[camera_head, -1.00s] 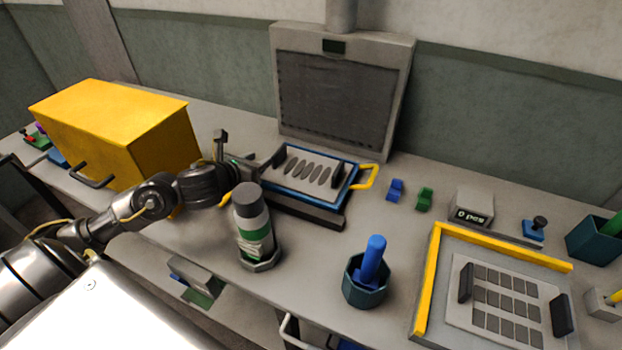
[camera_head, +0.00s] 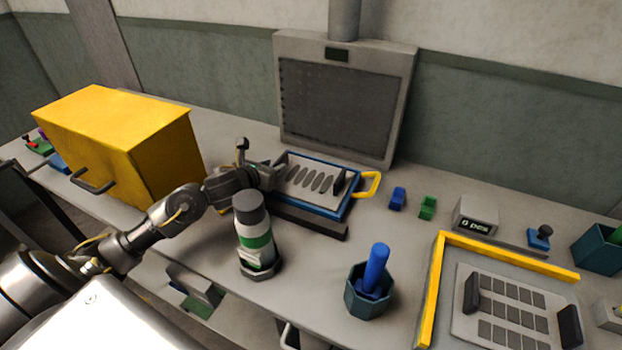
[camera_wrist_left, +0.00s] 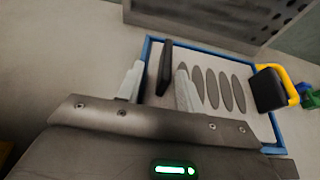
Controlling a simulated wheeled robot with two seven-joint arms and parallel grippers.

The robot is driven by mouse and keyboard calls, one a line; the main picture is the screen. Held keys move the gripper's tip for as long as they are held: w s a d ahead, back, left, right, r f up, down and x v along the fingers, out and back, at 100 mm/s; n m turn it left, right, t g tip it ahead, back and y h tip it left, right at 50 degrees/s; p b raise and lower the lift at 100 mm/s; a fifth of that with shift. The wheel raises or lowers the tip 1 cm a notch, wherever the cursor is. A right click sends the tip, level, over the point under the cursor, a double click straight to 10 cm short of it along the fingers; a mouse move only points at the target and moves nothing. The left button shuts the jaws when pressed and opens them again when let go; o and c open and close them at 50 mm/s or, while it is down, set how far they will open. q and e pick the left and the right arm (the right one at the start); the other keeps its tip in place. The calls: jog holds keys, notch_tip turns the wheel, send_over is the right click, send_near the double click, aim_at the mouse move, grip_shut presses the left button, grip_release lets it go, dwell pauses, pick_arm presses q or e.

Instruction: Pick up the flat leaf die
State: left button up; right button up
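The flat leaf die is a pale plate with several dark leaf-shaped slots (camera_head: 324,185) and a black grip at each end. It lies in a blue-rimmed tray (camera_head: 347,205) in front of the grey upright panel. It also shows in the left wrist view (camera_wrist_left: 208,118). My left gripper (camera_head: 279,170) is at the die's left end. In the left wrist view, its two pale fingers (camera_wrist_left: 158,84) are apart, with the die's left black grip (camera_wrist_left: 165,66) between and just beyond them. The gripper hides that grip in the head view. My right gripper is not in view.
A green-and-white bottle (camera_head: 254,240) stands in front of my left wrist. A yellow box (camera_head: 120,135) is at the left. A teal cup with a blue handle (camera_head: 375,265) stands front centre. Another die with rectangular slots (camera_head: 512,305) lies inside a yellow edging at the right.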

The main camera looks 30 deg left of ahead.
aim_at(281, 162)
pick_arm(q)
jog(key=x, duration=0.4)
jog(key=shift+w+d+p, duration=0.25)
jog(key=shift+d+p, duration=0.05)
jog(key=shift+d, duration=0.05)
jog(key=shift+c, duration=0.3)
grip_shut()
jog(key=shift+f, duration=0.1)
dwell(0.6)
jog(key=shift+a+r, duration=0.1)
jog(key=shift+r, duration=0.15)
